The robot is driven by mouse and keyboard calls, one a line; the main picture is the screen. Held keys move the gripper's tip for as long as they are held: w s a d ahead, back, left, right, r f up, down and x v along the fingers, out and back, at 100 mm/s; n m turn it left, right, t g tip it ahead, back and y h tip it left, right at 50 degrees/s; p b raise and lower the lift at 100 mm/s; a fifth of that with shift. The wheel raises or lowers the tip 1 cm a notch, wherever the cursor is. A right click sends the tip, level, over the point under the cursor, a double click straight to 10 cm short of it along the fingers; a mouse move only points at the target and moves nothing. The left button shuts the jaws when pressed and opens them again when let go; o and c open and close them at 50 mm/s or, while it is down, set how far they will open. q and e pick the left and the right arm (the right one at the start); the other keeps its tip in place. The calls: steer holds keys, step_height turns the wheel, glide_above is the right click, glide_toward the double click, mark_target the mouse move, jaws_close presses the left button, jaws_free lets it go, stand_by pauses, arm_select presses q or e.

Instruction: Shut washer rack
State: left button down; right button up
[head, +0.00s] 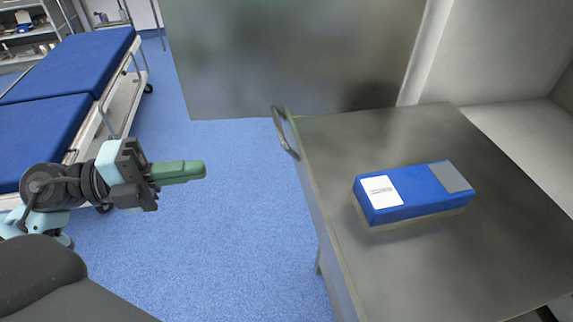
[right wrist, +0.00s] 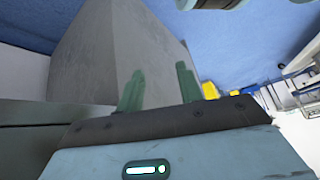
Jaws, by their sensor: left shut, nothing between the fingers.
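The washer rack looks to be the flat grey metal surface (head: 400,280) at the right of the head view. It is out beyond the pale wall opening, and a loop handle (head: 285,133) stands at its far left corner. A blue box (head: 415,192) with a white label lies on it. My left gripper (head: 203,169) has its green fingers together. It is empty over the floor, left of the handle and apart from it. In the right wrist view my right gripper (right wrist: 158,90) has its two green fingers apart, with nothing seen between them, in front of a grey block-like surface (right wrist: 115,45).
A large cloudy panel (head: 290,60) stands behind the rack. The pale wall and recess (head: 535,130) are at the right. A blue-padded bed (head: 70,75) is at the left. Blue floor (head: 230,240) lies clear between bed and rack.

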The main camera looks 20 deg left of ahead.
arm_select(q)
steer(key=shift+a, duration=0.25)
steer(key=shift+w, duration=0.1)
steer(key=p+x, duration=0.2)
steer(key=x, duration=1.2)
steer(key=shift+p, duration=0.3)
steer(key=shift+w+a, duration=0.1)
steer(key=shift+w, duration=0.1)
